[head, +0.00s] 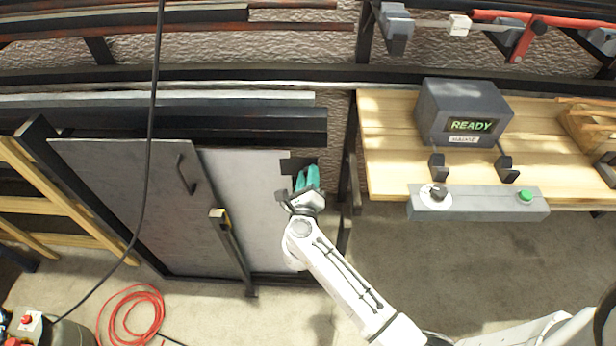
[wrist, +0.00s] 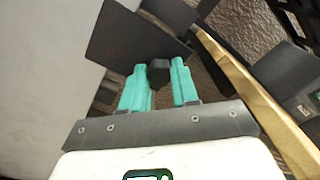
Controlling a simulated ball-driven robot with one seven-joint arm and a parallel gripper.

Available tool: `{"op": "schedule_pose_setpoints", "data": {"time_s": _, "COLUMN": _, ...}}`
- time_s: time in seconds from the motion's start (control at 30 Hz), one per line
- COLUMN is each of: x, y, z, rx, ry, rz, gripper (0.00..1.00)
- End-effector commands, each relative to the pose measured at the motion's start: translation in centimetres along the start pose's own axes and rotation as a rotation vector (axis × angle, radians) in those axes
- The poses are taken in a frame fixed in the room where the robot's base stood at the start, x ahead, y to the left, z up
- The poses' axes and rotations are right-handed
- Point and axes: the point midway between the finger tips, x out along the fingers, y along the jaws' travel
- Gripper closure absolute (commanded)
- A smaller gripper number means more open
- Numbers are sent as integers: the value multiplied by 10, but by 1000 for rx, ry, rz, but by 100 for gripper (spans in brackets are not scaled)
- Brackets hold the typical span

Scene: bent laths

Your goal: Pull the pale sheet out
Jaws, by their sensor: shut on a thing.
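The pale sheet (head: 245,190) stands upright in a dark rack, partly hidden on its left by a darker grey sheet (head: 130,190) with a handle. It also shows at the left of the wrist view (wrist: 45,70). A dark plate (wrist: 130,40) is at the pale sheet's right edge. My gripper (head: 307,177), with teal fingers, is at that edge. In the wrist view my gripper (wrist: 160,82) is shut on a small black block (wrist: 158,72) in front of the dark plate. How the block joins the sheet is hidden.
A post with a yellow-tipped latch (head: 230,245) stands before the sheets. A wooden bench (head: 390,160) with a grey READY box (head: 462,112) is to the right. A black cable (head: 150,130) hangs at the left. A red hose (head: 130,310) lies on the floor.

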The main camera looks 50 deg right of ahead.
Motion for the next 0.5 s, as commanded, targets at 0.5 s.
{"op": "schedule_pose_setpoints", "data": {"time_s": 0.5, "x": 1, "y": -21, "z": -19, "rx": -1, "ry": 7, "rz": -4, "gripper": 100}}
